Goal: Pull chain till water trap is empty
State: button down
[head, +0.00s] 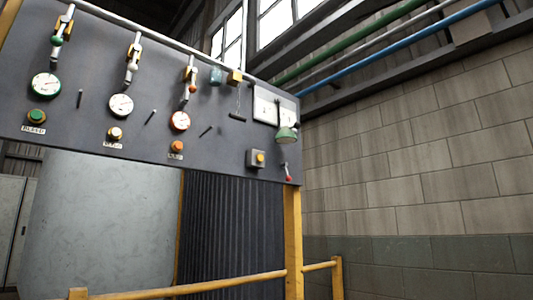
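A short thin chain (238,98) hangs against the dark panel, right of its middle. Its top meets a small yellow block (234,77), and a dark bar-like handle (237,116) is at its lower end. Left of the yellow block is a small teal, glassy bowl (215,76), which looks like the water trap. It is too small to tell the water level inside. My gripper is not in view.
The dark panel (80,130) carries gauges, levers and labelled knobs. A green lamp (287,134) and a yellow-button box (256,158) are at its right. A yellow post (293,240) and yellow railing (200,286) stand below. A block wall (420,170) is at right.

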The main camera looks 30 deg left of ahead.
aim_at(232, 115)
jog(key=u, duration=1.4)
jog(key=k, duration=0.95)
jog(key=u, duration=0.3)
jog(key=i, duration=1)
